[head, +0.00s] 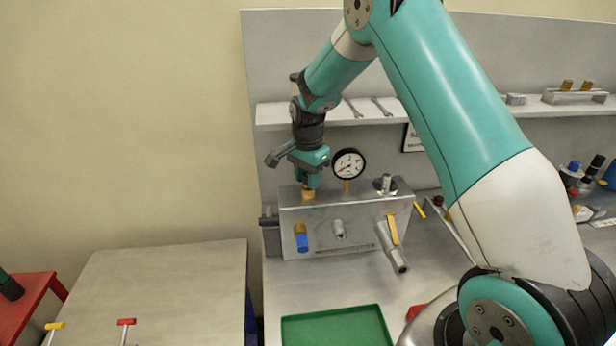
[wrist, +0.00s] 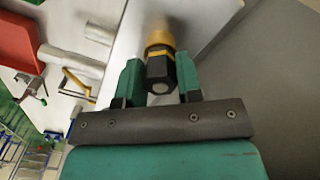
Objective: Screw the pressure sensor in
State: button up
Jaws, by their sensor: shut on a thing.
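The pressure sensor (wrist: 160,68) has a dark hexagonal body, a yellow band and a brass end, and stands between the teal fingers in the wrist view. My gripper (wrist: 160,80) is shut on it. In the head view my gripper (head: 308,182) points down over the left part of the top of the grey metal block (head: 362,229). The sensor's brass lower part (head: 308,194) shows under the fingers, at the block's top face. Its thread and the port are hidden, so I cannot tell how deep it sits.
A round pressure gauge (head: 348,163) stands on the block close to the right of my gripper. A blue and brass fitting (head: 301,238) and a yellow-handled valve (head: 392,245) stick out in front. A green tray (head: 335,325) lies before the block. A shelf (head: 275,115) runs behind.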

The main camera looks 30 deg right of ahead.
jog(key=m, duration=0.3)
jog(key=shift+m, duration=0.4)
jog(key=o, duration=1)
jog(key=shift+o, duration=0.2)
jog(key=shift+r, duration=0.1)
jog(key=shift+r+p, duration=2.45)
jog(key=shift+r, duration=1)
notch_tip(320, 180, up, 17)
jog(key=b, duration=0.6)
jog(key=shift+r, duration=0.2)
